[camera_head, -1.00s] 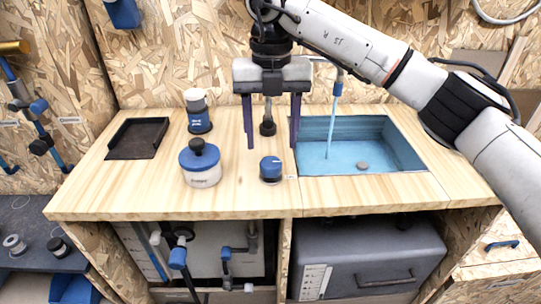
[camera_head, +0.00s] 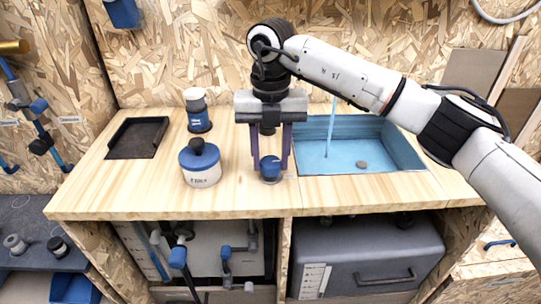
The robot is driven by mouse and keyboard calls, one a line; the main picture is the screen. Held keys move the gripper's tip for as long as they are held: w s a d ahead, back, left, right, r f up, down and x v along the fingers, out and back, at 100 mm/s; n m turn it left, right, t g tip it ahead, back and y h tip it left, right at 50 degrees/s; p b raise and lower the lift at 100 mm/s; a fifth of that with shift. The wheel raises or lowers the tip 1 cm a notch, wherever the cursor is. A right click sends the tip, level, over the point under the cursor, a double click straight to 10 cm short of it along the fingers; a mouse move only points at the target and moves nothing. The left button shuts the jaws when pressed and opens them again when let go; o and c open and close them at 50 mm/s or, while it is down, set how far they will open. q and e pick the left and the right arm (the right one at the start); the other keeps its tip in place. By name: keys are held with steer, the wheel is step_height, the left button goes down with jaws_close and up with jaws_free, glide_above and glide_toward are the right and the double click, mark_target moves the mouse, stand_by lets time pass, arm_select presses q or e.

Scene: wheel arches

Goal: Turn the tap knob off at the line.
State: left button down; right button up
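The blue tap knob (camera_head: 270,170) stands on the wooden counter, left of the sink (camera_head: 375,150). Water (camera_head: 331,125) runs in a thin stream into the sink; the spout is hidden behind my arm. My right gripper (camera_head: 270,162) points straight down over the knob. Its two purple fingers are apart, one on each side of the knob, with their tips around the height of its top. Whether they touch the knob is hard to tell. My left gripper is not in view.
A white pot with a blue lid (camera_head: 200,163) stands close left of the knob. A blue and white jar (camera_head: 198,112) and a dark tray (camera_head: 137,138) are further back left. The counter's front strip (camera_head: 160,203) is clear.

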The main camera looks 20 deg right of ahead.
steer(key=shift+n, duration=0.3)
steer(key=n, duration=0.3)
steer(key=shift+n, duration=0.4)
steer(key=n, duration=0.4)
steer(key=shift+p, duration=0.35)
steer(key=n, duration=0.5)
steer(key=shift+n, duration=2.2)
steer(key=o, duration=1)
steer(key=shift+o, duration=0.2)
steer(key=shift+r, duration=0.1)
